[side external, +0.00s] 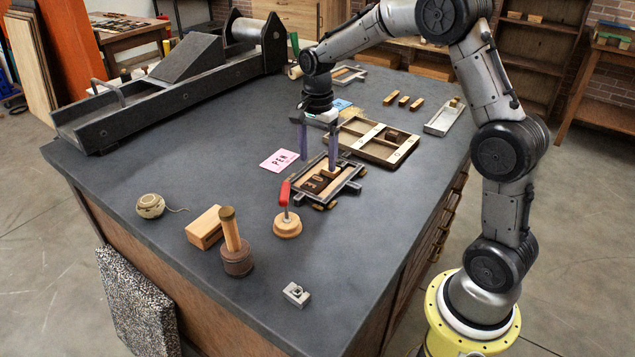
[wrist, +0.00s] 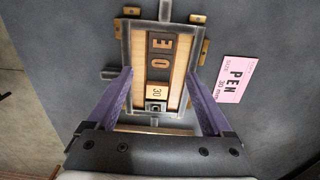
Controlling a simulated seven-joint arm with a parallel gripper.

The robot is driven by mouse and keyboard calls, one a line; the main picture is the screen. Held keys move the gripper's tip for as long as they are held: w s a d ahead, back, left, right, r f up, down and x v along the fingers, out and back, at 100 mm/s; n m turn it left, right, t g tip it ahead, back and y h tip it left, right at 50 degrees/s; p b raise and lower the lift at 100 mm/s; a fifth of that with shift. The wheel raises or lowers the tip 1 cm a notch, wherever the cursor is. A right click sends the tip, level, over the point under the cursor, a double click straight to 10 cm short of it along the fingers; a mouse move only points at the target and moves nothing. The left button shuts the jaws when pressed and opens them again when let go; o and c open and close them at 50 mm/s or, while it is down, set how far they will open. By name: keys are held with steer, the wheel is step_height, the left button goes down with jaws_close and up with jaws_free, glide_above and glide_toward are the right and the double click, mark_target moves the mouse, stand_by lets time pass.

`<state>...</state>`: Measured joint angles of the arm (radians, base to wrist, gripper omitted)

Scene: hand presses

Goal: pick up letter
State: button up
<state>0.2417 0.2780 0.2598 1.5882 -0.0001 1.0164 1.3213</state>
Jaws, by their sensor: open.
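Two dark wooden letter blocks, which look like E (wrist: 161,42) and O (wrist: 158,60), lie in a metal-edged frame (side external: 354,178) with pale wood strips. A tan block marked 30 (wrist: 157,91) lies in line with them. A pink card reading PEN (side external: 279,160) lies beside the frame and also shows in the wrist view (wrist: 235,80). A wooden compartment tray (side external: 352,147) behind holds a dark block (side external: 392,136). My gripper (side external: 318,164), with purple fingers, is open above the frame; in the wrist view its fingers (wrist: 161,72) straddle the letter column, with nothing held between them.
A red-handled tool (side external: 287,222), a wooden mallet (side external: 234,245), a wooden block (side external: 205,228), a twine ball (side external: 150,205) and a small metal piece (side external: 297,294) stand in front. A large press (side external: 150,105) fills the back left. The bench's left middle is clear.

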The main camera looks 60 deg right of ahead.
mark_target(317, 178)
steer(key=shift+f, duration=2.7)
steer(key=shift+c, duration=0.3)
jaws_close()
steer(key=shift+r, duration=0.1)
